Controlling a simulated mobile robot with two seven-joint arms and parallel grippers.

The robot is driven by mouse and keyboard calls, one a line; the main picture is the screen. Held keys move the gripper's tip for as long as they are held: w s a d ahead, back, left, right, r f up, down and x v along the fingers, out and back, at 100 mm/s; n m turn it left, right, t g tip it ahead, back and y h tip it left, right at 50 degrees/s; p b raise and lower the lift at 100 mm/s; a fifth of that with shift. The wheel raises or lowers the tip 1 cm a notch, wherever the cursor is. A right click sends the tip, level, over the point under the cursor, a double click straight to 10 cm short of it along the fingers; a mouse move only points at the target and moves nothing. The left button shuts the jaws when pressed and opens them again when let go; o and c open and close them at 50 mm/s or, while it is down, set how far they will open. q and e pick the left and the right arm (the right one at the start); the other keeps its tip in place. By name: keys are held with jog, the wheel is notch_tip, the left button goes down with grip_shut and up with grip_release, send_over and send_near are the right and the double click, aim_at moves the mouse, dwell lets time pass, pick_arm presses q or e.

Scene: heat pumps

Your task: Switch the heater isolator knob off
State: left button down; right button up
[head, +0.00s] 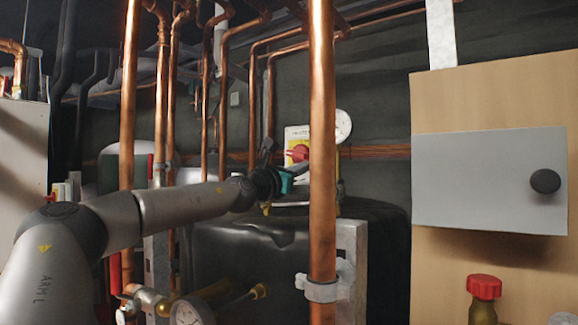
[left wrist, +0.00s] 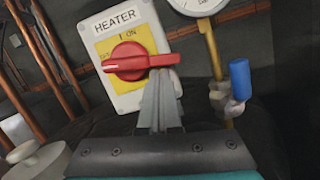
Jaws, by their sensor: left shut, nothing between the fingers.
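The heater isolator (left wrist: 122,48) is a white plate with a yellow panel, a HEATER label and an ON mark at its top. Its red knob (left wrist: 135,62) lies nearly level in the left wrist view, its white-marked end pointing left at a small, partly covered label. My left gripper (left wrist: 160,85) is shut and empty, fingertips just below the knob's right half; I cannot tell whether they touch it. In the head view the isolator (head: 291,135) and red knob (head: 298,153) show behind a copper pipe, with the left gripper (head: 303,167) close below the knob. My right gripper is not seen.
A thick vertical copper pipe (head: 322,200) stands just right of my left gripper. A round gauge (head: 343,126) and a blue-handled valve (left wrist: 240,80) sit right of the isolator. A black tank (head: 250,250) is below. A wooden panel with a grey box (head: 470,180) is at right.

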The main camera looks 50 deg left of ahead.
pick_arm(q)
jog(key=shift+w+d+r+n+y, duration=0.1)
jog(key=shift+r+n+y, duration=0.1)
jog(key=shift+n, duration=0.4)
jog(key=shift+w+d+r+n+y, duration=0.1)
jog(key=shift+n+y, duration=0.1)
jog(key=shift+n, duration=0.4)
